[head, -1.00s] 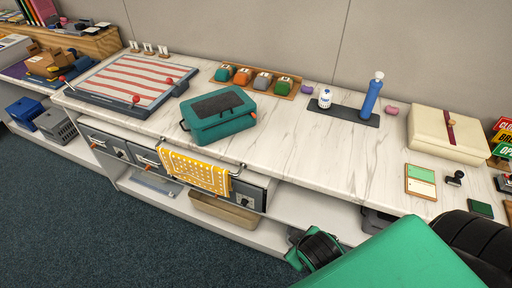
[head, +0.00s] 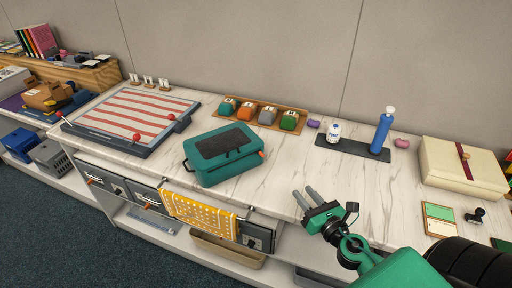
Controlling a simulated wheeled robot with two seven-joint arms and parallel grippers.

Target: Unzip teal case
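The teal case (head: 240,166) lies flat on the marble counter, with a dark panel on its lid and a small orange-red tab at its right end. It looks closed; the zip line is too small to follow. My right gripper (head: 308,199) is over the counter's front part, right of and nearer than the case, apart from it. Its two grey fingers are spread with a gap between them and hold nothing. My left gripper is not in view.
A striped board with red-knobbed levers (head: 135,118) stands left of the case. Behind it is a wooden tray of coloured blocks (head: 262,116). A white jar (head: 333,133) and blue bottle (head: 381,132) stand on a dark mat. A yellow towel (head: 203,214) hangs below.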

